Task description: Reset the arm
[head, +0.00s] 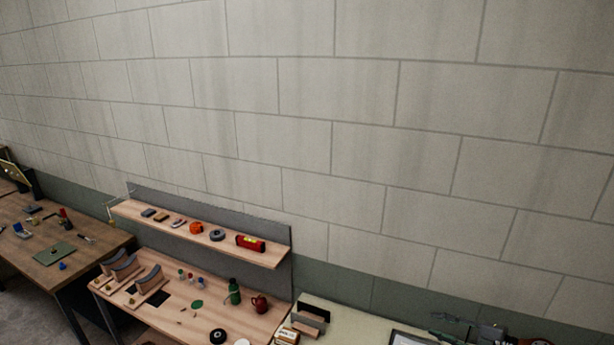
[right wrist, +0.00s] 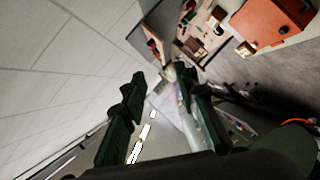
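My right gripper (head: 452,326) shows at the bottom right edge of the head view, dark and partly cut off, over the pale worktop. In the right wrist view its two dark green fingers (right wrist: 166,88) stand well apart, with nothing clearly held between them. A pale sheet-like surface (right wrist: 172,108) shows behind the gap; I cannot tell what it is. My left gripper is not in the head view.
A wooden bench (head: 180,322) with a shelf (head: 140,213) holds small parts, a green bottle (head: 233,291) and a red jug (head: 260,304). Another table (head: 95,228) stands at left. A pale worktop (head: 350,325) lies at lower right. An orange-red box (right wrist: 268,22) shows in the wrist view.

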